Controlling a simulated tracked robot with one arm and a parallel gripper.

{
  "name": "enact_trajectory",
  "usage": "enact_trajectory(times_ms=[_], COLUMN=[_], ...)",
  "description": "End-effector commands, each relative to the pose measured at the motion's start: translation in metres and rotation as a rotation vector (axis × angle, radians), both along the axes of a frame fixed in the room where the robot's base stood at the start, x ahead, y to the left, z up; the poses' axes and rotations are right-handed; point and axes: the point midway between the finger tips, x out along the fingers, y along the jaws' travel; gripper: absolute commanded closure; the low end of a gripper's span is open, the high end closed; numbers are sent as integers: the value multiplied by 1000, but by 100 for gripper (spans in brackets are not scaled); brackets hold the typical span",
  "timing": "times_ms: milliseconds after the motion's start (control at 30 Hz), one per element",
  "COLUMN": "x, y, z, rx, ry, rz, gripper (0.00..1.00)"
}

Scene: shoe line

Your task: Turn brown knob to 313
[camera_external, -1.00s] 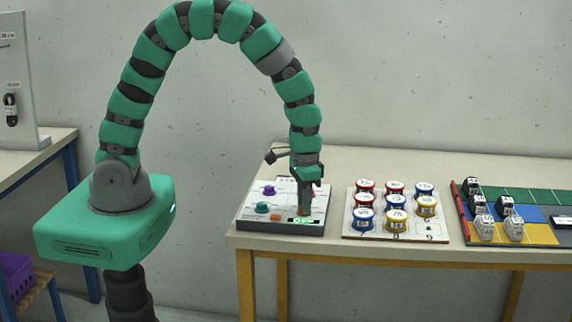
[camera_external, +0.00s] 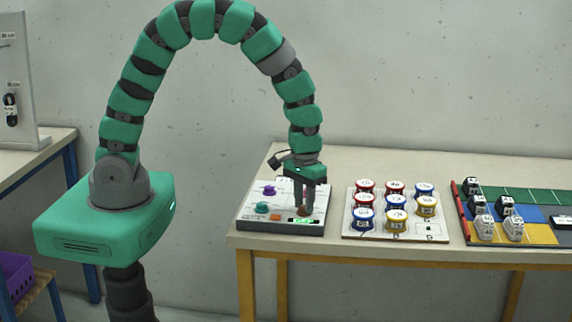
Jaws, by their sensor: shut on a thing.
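The control panel (camera_external: 285,225) lies on the left end of the table. It carries a purple knob (camera_external: 269,190), a teal knob (camera_external: 262,207) and an orange button (camera_external: 276,217). A small green-lit display (camera_external: 303,220) is at its front right; its digits are too small to read. The brown knob (camera_external: 304,211) is just behind the display, mostly covered by my gripper. My gripper (camera_external: 304,207) points down from above and is shut on the brown knob. The knob's angle is hidden.
A white board (camera_external: 350,230) with red, blue and yellow round tins stands right of the panel, with a gap between. Bare table (camera_external: 345,162) shows behind the panel and board.

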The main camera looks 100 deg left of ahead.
Motion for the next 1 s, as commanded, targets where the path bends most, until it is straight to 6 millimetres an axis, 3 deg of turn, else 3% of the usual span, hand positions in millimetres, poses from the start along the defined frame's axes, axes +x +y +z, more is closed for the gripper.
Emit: enact_trajectory(times_ms=[200, 233, 300, 733, 867, 1000], x=[1, 1, 1, 1, 2, 3], y=[0, 0, 0, 0, 1, 1], z=[0, 0, 0, 8, 27, 57], rx=[-1, -1, 0, 0, 3, 4], ry=[-2, -2, -1, -1, -6, -10], rz=[-1, -1, -1, -2, -2, -1], gripper=[97, 72, 52, 52, 52, 52])
